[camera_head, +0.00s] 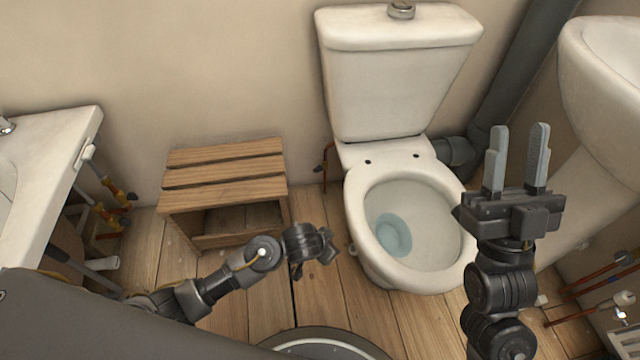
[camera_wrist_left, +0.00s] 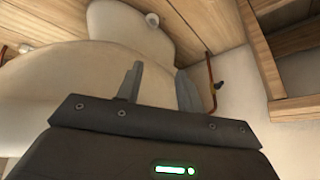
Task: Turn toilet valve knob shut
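The toilet (camera_head: 400,70) stands against the back wall with its bowl open. A thin copper pipe (camera_head: 326,165) runs low beside the toilet's left side. In the left wrist view the copper pipe (camera_wrist_left: 210,75) carries a small dark valve knob (camera_wrist_left: 219,85), just right of the fingers. My left gripper (camera_wrist_left: 160,85) is open and empty, its fingers apart from the knob. In the head view my left gripper (camera_head: 328,245) is low, left of the bowl, with its fingers mostly hidden. My right gripper (camera_head: 519,130) is open and empty, raised right of the bowl with fingers pointing up.
A wooden slatted stool (camera_head: 225,165) stands left of the toilet, with a narrow gap between. A sink counter (camera_head: 75,130) with pipes is at the far left. A white basin (camera_head: 605,70) and copper pipes (camera_head: 600,275) are at the right.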

